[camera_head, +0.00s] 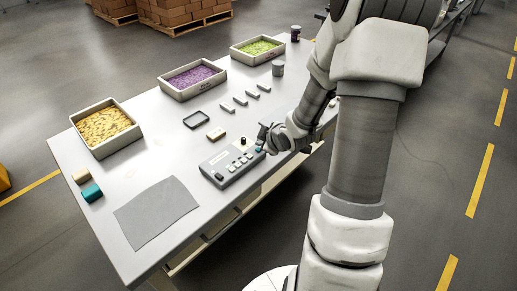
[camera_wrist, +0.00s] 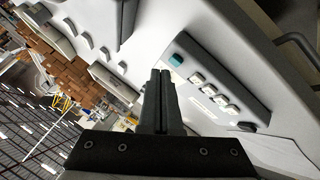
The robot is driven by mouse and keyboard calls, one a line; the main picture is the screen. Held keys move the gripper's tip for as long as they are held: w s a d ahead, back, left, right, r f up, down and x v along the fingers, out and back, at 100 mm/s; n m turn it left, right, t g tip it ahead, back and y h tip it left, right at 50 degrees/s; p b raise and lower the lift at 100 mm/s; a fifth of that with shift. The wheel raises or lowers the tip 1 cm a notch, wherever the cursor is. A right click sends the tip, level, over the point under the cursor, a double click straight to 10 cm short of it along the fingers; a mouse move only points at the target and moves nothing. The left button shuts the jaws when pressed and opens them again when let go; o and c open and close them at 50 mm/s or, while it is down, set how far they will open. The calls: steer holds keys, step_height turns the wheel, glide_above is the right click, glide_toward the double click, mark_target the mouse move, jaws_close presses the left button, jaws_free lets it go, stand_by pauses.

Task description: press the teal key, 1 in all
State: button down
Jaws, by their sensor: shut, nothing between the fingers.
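The teal key (camera_wrist: 176,59) sits at one end of a row of keys on a grey control panel (camera_head: 214,165). It also shows in the head view (camera_head: 259,148), at the panel's right end, close to my gripper. Several white keys (camera_wrist: 206,89) follow it in the row, with a dark round part (camera_wrist: 247,126) at the far end. My gripper (camera_head: 262,136) is near the panel's right end. In the wrist view its fingertips (camera_wrist: 160,73) are together and empty, just beside the teal key in the picture. I cannot tell their height above it.
Trays of yellow (camera_head: 103,126), purple (camera_head: 191,79) and green (camera_head: 258,49) candy line the table's back. Teal (camera_head: 92,192) and cream (camera_head: 81,176) blocks lie at left. A grey mat (camera_head: 156,211) lies in front.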

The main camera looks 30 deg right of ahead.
mark_target(261, 153)
steer(key=shift+f, duration=0.1)
steer(key=shift+f+b, duration=0.35)
steer(key=shift+b, duration=0.1)
steer(key=shift+f+b, duration=0.4)
steer(key=shift+b, duration=0.05)
stand_by(0.5)
steer(key=shift+r, duration=0.1)
steer(key=shift+r+p, duration=0.75)
step_height(261, 153, up, 5)
steer(key=p, duration=0.4)
stand_by(0.9)
